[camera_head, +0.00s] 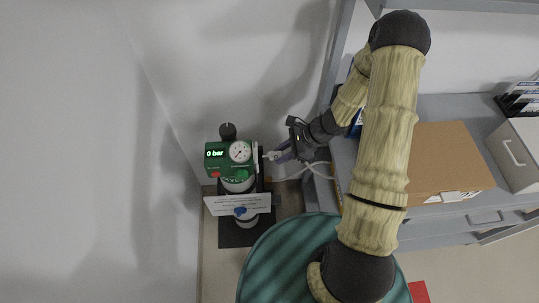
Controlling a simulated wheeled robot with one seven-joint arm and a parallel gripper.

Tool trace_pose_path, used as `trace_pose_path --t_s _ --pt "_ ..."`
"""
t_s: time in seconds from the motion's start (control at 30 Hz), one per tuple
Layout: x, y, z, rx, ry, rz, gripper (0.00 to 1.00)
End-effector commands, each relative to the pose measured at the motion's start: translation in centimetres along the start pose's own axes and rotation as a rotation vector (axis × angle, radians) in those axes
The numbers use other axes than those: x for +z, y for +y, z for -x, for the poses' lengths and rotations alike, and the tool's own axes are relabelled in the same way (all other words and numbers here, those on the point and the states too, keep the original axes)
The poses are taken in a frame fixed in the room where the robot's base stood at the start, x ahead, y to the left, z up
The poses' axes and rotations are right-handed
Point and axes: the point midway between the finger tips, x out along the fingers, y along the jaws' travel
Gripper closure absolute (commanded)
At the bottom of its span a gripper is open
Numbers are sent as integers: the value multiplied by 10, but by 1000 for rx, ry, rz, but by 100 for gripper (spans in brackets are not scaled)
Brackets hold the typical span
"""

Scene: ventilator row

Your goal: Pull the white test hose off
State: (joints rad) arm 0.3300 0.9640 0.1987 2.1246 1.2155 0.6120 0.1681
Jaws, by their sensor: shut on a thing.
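A green ventilator test unit (229,160) stands at the left by the wall, with a round gauge and a display reading "0 bar". The white test hose (319,164) shows as a thin pale tube on the right of the unit, curving near my gripper. My gripper (279,156) is at the unit's right side, shut on a small pale piece that seems to be the hose's end. The fingers partly hide this piece, and I cannot tell whether it still touches the unit's port.
A white label card (222,205) is at the unit's front, above a dark base plate (232,238). A grey cabinet (480,215) with a brown cardboard box (446,160) stands to the right. A round teal surface (275,262) fills the lower middle.

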Motion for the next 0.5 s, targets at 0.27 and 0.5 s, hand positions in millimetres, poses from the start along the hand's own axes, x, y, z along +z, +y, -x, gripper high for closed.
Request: trace_pose_path --t_s 0.27,0.5 --pt "-2 0 2 0 0 0 100" --pt "-5 0 5 0 0 0 100"
